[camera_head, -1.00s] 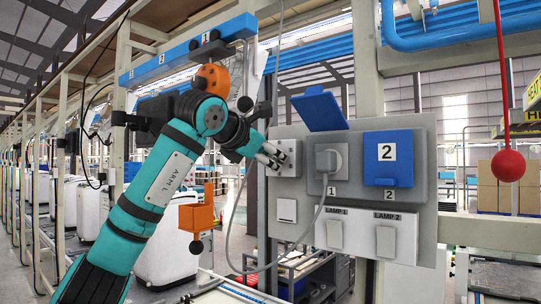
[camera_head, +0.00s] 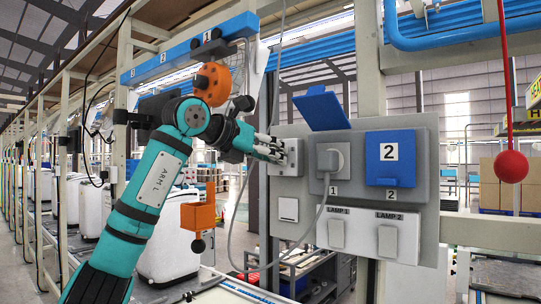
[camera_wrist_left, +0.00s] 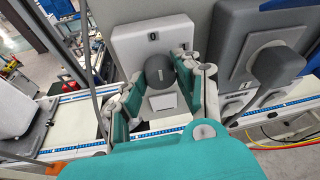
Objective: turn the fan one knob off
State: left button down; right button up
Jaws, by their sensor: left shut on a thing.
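A dark round knob (camera_wrist_left: 160,70) is on a pale grey box (camera_wrist_left: 126,42) with a "0" marked above it. In the left wrist view, the fingers of my left gripper (camera_wrist_left: 165,82) are on both sides of the knob and shut on it. In the head view, my left gripper (camera_head: 280,150) reaches the same pale box (camera_head: 293,158) at the left edge of the grey panel. There the fingers hide the knob. A small light mark shows on the knob; I cannot tell exactly which label it points to. My right gripper is not in view.
The grey panel (camera_head: 270,222) carries a plug in socket 1 (camera_head: 330,160), a blue cover 2 (camera_head: 388,152) and lamp switches (camera_head: 336,234). A grey cable hangs below the plug. A red ball (camera_head: 510,166) hangs at the right. Orange parts (camera_head: 197,217) are near my arm.

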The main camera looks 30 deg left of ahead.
pick_arm(q)
jog(key=shift+f, duration=0.1)
dwell(0.3)
jog(key=c, duration=0.9)
grip_release()
jog(key=shift+w, duration=0.1)
jog(key=shift+c, duration=0.2)
jog(key=v, duration=1.2)
